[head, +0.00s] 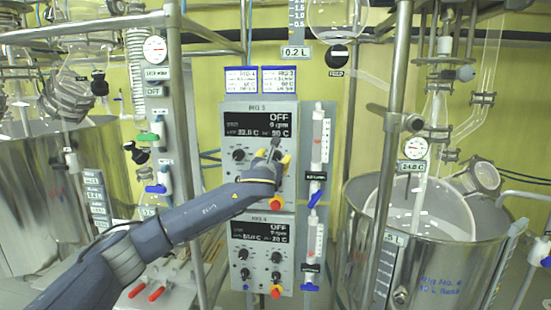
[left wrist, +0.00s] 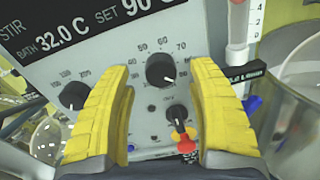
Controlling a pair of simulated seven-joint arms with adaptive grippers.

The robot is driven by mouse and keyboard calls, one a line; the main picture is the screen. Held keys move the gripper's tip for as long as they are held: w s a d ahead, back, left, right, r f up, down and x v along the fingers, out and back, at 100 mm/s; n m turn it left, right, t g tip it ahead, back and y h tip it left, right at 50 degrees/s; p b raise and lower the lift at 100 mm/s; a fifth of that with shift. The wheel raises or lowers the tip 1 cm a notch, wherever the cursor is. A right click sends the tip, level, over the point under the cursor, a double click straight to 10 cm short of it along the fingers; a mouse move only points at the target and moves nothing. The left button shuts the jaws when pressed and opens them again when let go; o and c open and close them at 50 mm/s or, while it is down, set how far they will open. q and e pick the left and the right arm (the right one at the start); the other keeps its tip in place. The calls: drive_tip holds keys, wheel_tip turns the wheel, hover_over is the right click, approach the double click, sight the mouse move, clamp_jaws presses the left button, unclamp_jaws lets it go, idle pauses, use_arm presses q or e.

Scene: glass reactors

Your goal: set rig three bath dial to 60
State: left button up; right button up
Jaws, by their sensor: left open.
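The upper control box (head: 233,112), labelled RIG 3, has a display reading OFF, 0 rpm, with a bath value near 32.0 C and SET 90 C. The left wrist view shows its bath dial (left wrist: 160,72), a black knob with a white pointer turned to the lower right and a scale with marks such as 50, 60 and 70. My left gripper (head: 271,158) is at the front of this box and hides the dial in the head view. Its yellow fingers are open, one on each side of the dial in the left wrist view; contact cannot be told. My right gripper is not in view.
A stir knob (left wrist: 75,96) is left of the dial; a small switch (left wrist: 177,115) and red button (left wrist: 186,146) are below it. The RIG 4 box (head: 236,222) is beneath. A flowmeter (head: 317,150) and steel vessel (head: 440,262) stand right; a steel post (head: 180,120) stands left.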

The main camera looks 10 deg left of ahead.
use_arm(q)
drive_tip(key=shift+w+d, duration=0.1)
drive_tip(key=shift+w, duration=1)
clamp_jaws()
